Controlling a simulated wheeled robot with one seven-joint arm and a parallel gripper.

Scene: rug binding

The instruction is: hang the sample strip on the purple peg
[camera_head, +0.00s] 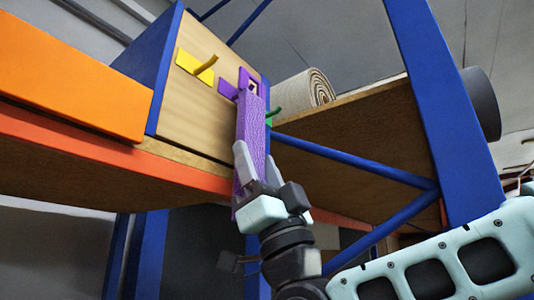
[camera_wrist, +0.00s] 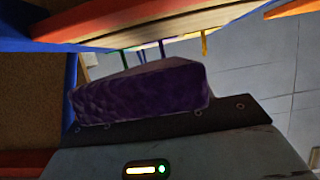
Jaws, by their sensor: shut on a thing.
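The sample strip (camera_head: 252,125) is a long purple textured band with a square hole near its top end. My gripper (camera_head: 257,168) is shut on its lower part and holds it nearly upright before the wooden board. The purple peg (camera_head: 228,91) shows its plate just left of the strip's top; the strip hides part of it. I cannot tell whether the peg passes through the hole. In the wrist view, the strip (camera_wrist: 140,95) fills the middle, and thin pegs stick out beyond it.
A yellow peg (camera_head: 197,66) is left of the purple one and a green peg (camera_head: 273,115) is right of it. A rolled rug (camera_head: 303,90) lies on the shelf. An orange panel (camera_head: 75,85), a blue post (camera_head: 432,100) and blue braces (camera_head: 350,160) surround the board.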

